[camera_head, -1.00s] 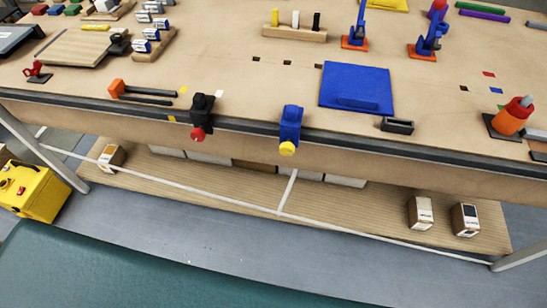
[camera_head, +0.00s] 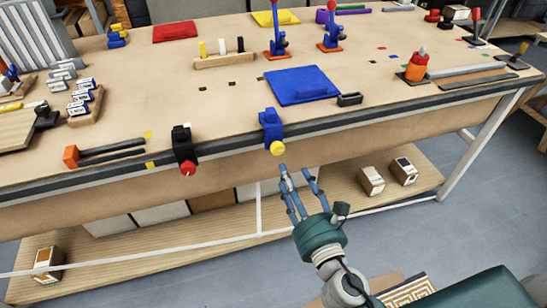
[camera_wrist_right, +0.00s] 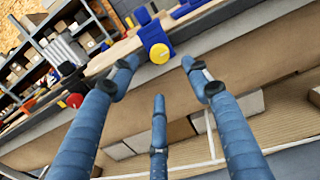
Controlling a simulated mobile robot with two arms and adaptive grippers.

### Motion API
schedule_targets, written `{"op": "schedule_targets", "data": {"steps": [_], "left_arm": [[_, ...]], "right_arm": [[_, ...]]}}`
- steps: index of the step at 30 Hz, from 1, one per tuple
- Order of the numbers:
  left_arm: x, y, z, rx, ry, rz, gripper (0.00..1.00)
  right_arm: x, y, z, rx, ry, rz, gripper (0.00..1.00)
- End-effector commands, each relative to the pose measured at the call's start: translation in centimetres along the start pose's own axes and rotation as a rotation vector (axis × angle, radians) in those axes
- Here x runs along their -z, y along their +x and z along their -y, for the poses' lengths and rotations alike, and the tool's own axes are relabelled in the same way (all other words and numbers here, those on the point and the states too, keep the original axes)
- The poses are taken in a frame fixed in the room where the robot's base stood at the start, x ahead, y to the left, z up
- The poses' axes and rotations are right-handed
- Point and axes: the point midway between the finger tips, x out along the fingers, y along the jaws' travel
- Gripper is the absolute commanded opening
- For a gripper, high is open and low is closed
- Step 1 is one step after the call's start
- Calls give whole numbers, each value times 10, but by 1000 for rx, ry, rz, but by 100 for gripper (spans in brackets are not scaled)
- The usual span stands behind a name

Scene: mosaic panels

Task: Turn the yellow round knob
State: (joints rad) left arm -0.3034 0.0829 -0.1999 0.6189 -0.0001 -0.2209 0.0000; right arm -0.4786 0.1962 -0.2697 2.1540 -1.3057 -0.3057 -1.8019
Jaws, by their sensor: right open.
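The yellow round knob (camera_head: 277,148) is on the front of a blue clamp-like holder (camera_head: 270,125) at the table's front edge. My right gripper (camera_head: 290,184) is open and empty, just below and slightly right of the knob, apart from it. In the right wrist view the knob (camera_wrist_right: 161,52) shows ahead, between and beyond the open fingertips (camera_wrist_right: 160,80). My left gripper is in neither view.
A black holder with a red knob (camera_head: 188,169) stands left of the blue one on the same edge. A blue panel (camera_head: 303,85) lies behind on the table (camera_head: 215,115). Boxes (camera_head: 371,180) sit on the lower shelf. The space in front of the edge is free.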

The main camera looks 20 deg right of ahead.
Motion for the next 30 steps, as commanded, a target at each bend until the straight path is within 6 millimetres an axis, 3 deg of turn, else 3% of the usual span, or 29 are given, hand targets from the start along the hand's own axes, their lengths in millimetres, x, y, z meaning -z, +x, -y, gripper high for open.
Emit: {"op": "schedule_targets", "data": {"steps": [5,15,26,27,30], "left_arm": [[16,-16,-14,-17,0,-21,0],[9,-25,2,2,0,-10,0],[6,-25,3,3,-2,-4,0],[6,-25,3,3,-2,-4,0],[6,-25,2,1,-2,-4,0]], "right_arm": [[-5,36,0,0,3,3,48],[-2,86,0,1,6,0,48],[0,92,0,0,6,-1,48],[0,92,0,0,6,-1,46],[0,92,0,0,6,-1,26]]}}
